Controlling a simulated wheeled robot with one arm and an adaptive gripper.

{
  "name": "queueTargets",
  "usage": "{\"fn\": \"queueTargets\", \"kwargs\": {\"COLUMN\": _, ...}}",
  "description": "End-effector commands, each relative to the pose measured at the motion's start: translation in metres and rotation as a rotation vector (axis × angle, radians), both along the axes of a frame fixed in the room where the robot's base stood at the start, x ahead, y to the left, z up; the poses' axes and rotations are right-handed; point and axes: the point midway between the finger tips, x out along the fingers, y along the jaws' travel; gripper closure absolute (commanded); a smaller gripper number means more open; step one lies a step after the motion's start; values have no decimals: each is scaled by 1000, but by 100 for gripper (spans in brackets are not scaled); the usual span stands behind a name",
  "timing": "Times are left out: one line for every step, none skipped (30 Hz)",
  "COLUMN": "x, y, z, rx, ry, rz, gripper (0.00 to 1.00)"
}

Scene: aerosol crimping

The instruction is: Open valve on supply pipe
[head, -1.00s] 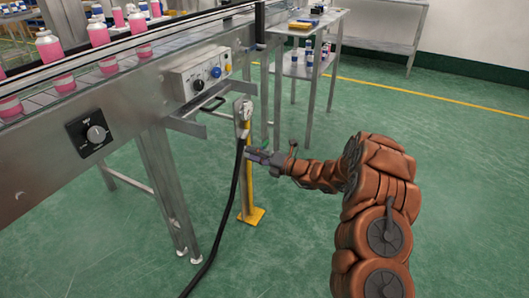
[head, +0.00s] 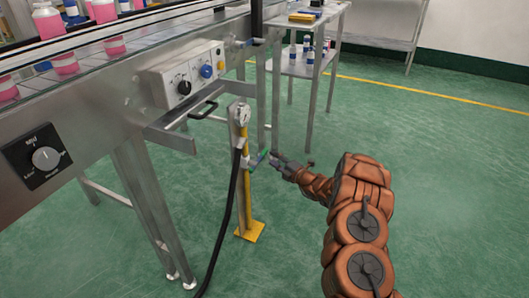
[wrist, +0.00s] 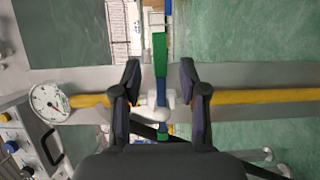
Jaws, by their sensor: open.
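A yellow post (head: 246,205) stands on the floor beside the conveyor, with a round white gauge (head: 242,115) at its top. Below the gauge a valve with a green and blue lever (head: 258,158) is fitted on it. In the wrist view the lever (wrist: 160,55) is a narrow green and blue bar between the two dark fingers. My gripper (head: 272,160) is just right of the post at valve height. Its fingers (wrist: 160,72) are open, with a gap on both sides of the lever. The grey valve body (wrist: 160,98) is partly hidden behind the gripper.
A black hose (head: 229,210) runs from the post down to the floor. A steel table (head: 310,75) with bottles stands behind. The green floor at the right is clear.

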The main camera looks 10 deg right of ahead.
Motion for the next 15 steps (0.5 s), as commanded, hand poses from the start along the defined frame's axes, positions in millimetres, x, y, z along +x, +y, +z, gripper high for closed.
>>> {"fn": "queueTargets", "kwargs": {"x": 6, "y": 7, "z": -2, "rx": -2, "ry": -2, "rz": 6, "gripper": 57}}
{"fn": "queueTargets", "kwargs": {"x": 10, "y": 9, "z": -2, "rx": -2, "ry": -2, "rz": 5, "gripper": 57}}
{"fn": "queueTargets", "kwargs": {"x": 15, "y": 13, "z": -3, "rx": -1, "ry": -2, "rz": 6, "gripper": 57}}
{"fn": "queueTargets", "kwargs": {"x": 19, "y": 16, "z": -3, "rx": -2, "ry": -1, "rz": 7, "gripper": 57}}
{"fn": "queueTargets", "kwargs": {"x": 22, "y": 19, "z": -3, "rx": -1, "ry": -2, "rz": 7, "gripper": 57}}
{"fn": "queueTargets", "kwargs": {"x": 27, "y": 22, "z": -2, "rx": 0, "ry": -2, "rz": 7, "gripper": 57}}
{"fn": "queueTargets", "kwargs": {"x": 31, "y": 23, "z": -2, "rx": -1, "ry": -3, "rz": 6, "gripper": 57}}
{"fn": "queueTargets", "kwargs": {"x": 34, "y": 24, "z": -2, "rx": -2, "ry": -3, "rz": 5, "gripper": 57}}
{"fn": "queueTargets", "kwargs": {"x": 38, "y": 26, "z": -1, "rx": -3, "ry": -3, "rz": 4, "gripper": 57}}
{"fn": "queueTargets", "kwargs": {"x": 40, "y": 27, "z": -1, "rx": -3, "ry": -3, "rz": 5, "gripper": 57}}
{"fn": "queueTargets", "kwargs": {"x": 42, "y": 29, "z": -1, "rx": -3, "ry": -2, "rz": 5, "gripper": 57}}
{"fn": "queueTargets", "kwargs": {"x": 44, "y": 30, "z": -1, "rx": -2, "ry": -1, "rz": 4, "gripper": 57}}
{"fn": "queueTargets", "kwargs": {"x": 46, "y": 31, "z": -1, "rx": -2, "ry": -1, "rz": 3, "gripper": 57}}
{"fn": "queueTargets", "kwargs": {"x": 47, "y": 31, "z": -1, "rx": -1, "ry": -1, "rz": 2, "gripper": 57}}
{"fn": "queueTargets", "kwargs": {"x": 48, "y": 31, "z": -1, "rx": -1, "ry": -1, "rz": 1, "gripper": 57}}
